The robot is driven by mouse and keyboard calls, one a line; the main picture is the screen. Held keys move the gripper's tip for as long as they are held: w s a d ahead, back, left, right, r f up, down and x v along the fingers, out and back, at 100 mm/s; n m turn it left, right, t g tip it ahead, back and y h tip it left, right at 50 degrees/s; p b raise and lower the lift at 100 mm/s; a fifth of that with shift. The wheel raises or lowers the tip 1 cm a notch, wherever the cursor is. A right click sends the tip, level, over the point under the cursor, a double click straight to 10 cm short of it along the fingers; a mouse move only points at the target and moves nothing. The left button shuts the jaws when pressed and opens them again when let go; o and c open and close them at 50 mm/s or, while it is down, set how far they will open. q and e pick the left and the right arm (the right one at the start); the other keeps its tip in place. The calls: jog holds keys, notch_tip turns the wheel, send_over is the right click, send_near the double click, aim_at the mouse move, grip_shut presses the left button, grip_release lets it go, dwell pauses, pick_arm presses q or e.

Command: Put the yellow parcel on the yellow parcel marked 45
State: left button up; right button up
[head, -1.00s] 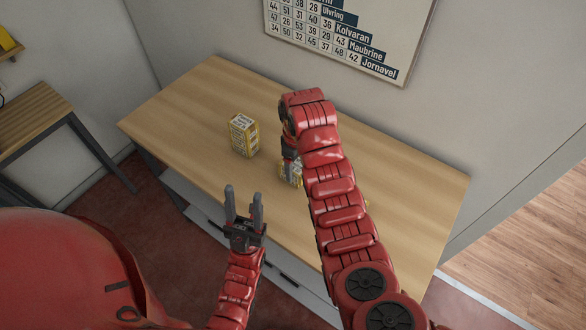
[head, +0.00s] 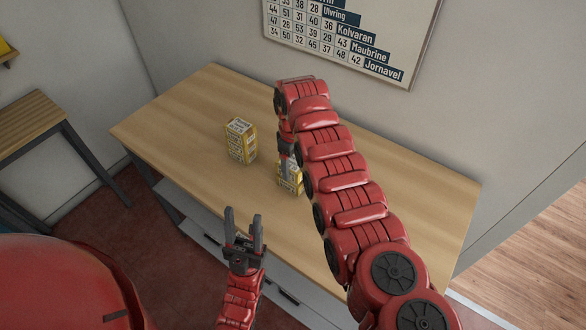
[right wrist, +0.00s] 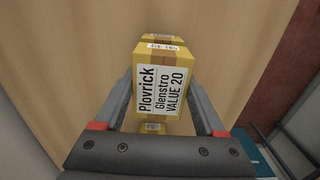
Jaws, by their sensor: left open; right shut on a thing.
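A yellow parcel (head: 241,141) with a white label stands upright on the counter, left of my right gripper; its label is too small to read. My right gripper (head: 287,162) is shut on another yellow parcel (head: 290,181), partly hidden by the gripper and arm. In the right wrist view this held parcel (right wrist: 145,82) sits between the fingertips, its label reading "Plovrick Glenstro VALUE 20". Whether it touches the counter is unclear. A small yellow piece (right wrist: 152,128), perhaps a further parcel, shows below it. No 45 is readable on a parcel. My left gripper (head: 244,232) is open and empty at the counter's front edge.
The wooden counter (head: 190,110) is bare to the left and back. A chart (head: 345,35) of numbers and names hangs on the wall behind. A smaller table (head: 30,115) stands at the left. My right arm covers much of the counter's right half.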

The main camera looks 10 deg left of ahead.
jog(key=shift+f, duration=0.6)
